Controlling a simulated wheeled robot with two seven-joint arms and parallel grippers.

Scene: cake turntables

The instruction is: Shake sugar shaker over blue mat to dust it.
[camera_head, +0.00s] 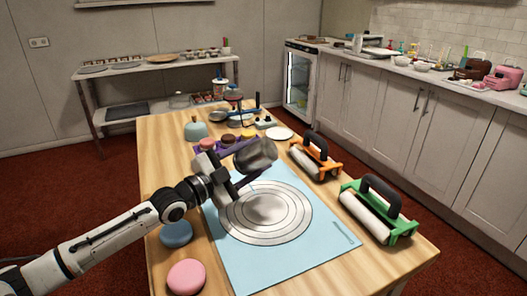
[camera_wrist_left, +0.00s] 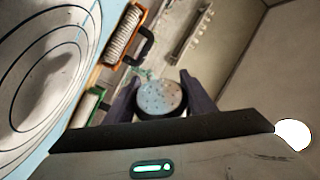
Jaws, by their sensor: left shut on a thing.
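A grey metal sugar shaker (camera_head: 258,154) is held above the blue mat (camera_head: 290,270), tilted well over from upright. My left gripper (camera_head: 238,168) is shut on it, coming in from the left. In the left wrist view the shaker's round, pierced end (camera_wrist_left: 161,98) sits between the two dark fingers (camera_wrist_left: 162,95). The mat lies flat on the table and bears a pale disc with dark rings (camera_head: 288,228). A greyish patch shows near the disc's middle; I cannot tell whether it is sugar or shadow. My right gripper is not in view.
Orange (camera_head: 314,157) and green (camera_head: 378,210) framed rollers stand right of the mat. Blue (camera_head: 176,233) and pink (camera_head: 186,277) round pieces lie at its left. A purple tray (camera_head: 203,166), a pale green shaker-like item (camera_head: 195,129) and a white plate (camera_head: 279,134) stand behind.

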